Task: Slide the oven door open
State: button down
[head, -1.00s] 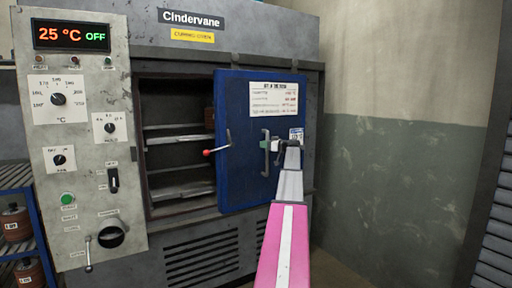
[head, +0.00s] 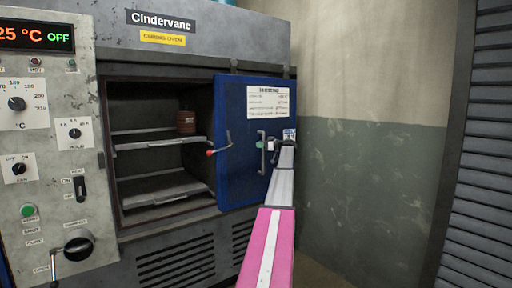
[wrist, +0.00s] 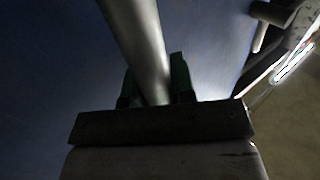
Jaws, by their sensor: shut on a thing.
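The blue oven door (head: 238,165) stands at the right of the oven's opening in the head view, with the left part of the cavity (head: 155,165) uncovered. A vertical metal handle (head: 262,153) is on the door, and a lever with a red knob (head: 211,153) is at its left edge. My gripper (head: 272,145) is at the handle. In the wrist view the green-padded fingers (wrist: 157,85) are shut around the grey handle bar (wrist: 138,40), one on each side. The blue door surface (wrist: 50,60) lies behind.
Inside the oven are metal racks (head: 160,143) and a brown stack (head: 187,122). A control panel (head: 45,120) stands left of the opening. The wall (head: 360,180) is right of the oven, and a slatted grey surface (head: 480,150) is at the far right.

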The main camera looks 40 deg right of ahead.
jog(key=shift+d, duration=0.6)
jog(key=shift+d, duration=0.1)
jog(key=c, duration=1.2)
grip_release()
jog(key=shift+d, duration=0.1)
jog(key=shift+c, duration=0.2)
jog(key=shift+s, duration=0.1)
jog(key=v, duration=1)
jog(key=shift+s, duration=0.3)
jog(key=shift+d, duration=0.2)
